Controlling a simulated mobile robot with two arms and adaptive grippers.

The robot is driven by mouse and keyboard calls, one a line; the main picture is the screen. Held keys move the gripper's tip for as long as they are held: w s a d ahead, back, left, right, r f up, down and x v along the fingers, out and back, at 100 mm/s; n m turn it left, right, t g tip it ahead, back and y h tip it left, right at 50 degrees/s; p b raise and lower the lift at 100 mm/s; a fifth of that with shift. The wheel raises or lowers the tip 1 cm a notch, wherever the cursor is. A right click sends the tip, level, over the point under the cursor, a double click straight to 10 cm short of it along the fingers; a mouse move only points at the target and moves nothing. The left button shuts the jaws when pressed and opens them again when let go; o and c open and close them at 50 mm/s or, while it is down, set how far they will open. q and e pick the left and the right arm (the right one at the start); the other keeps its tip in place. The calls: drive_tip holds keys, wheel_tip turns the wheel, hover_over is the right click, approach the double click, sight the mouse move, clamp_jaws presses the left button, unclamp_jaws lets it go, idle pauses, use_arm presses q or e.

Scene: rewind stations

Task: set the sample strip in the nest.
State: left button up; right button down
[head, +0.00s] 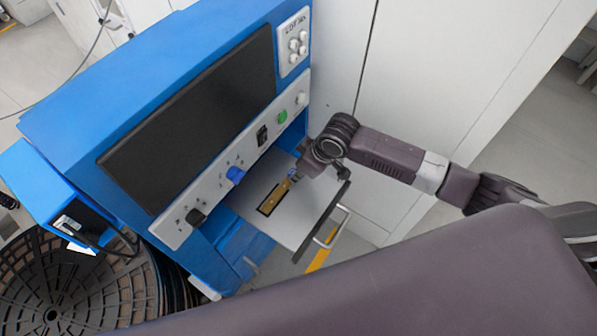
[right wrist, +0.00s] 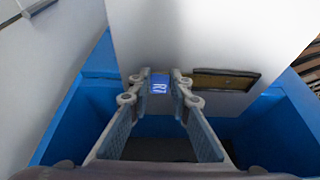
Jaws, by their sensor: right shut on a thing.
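My right gripper (head: 291,179) is over the pale tray (head: 302,216) that sticks out of the blue machine. In the right wrist view my right gripper (right wrist: 161,82) is shut on a small blue piece with a white marking, which looks like the end of the sample strip (right wrist: 160,85). The rest of the strip is hard to make out. The nest (head: 268,207), a dark-edged slot with a brown-gold inside, is in the tray beside the fingertips. It also shows right of the fingers in the right wrist view (right wrist: 222,80). I cannot tell whether the strip touches it. My left gripper is out of view.
The blue machine (head: 60,125) has a dark screen (head: 190,120) and a panel with knobs (head: 235,174) above the tray. A metal handle (head: 338,226) is at the tray's front. A dark round reel (head: 60,290) stands at lower left. White cabinets (head: 440,80) stand behind.

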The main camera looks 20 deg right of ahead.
drive_tip(key=shift+f, duration=0.2)
drive_tip(key=c, duration=1.8)
unclamp_jaws()
drive_tip(key=shift+o, duration=0.2)
drive_tip(key=shift+r, duration=0.1)
drive_tip(key=shift+d+r, duration=0.1)
drive_tip(key=shift+r, duration=0.4)
drive_tip(key=p+v, duration=0.1)
drive_tip(key=v, duration=1)
drive_tip(key=shift+s, duration=0.2)
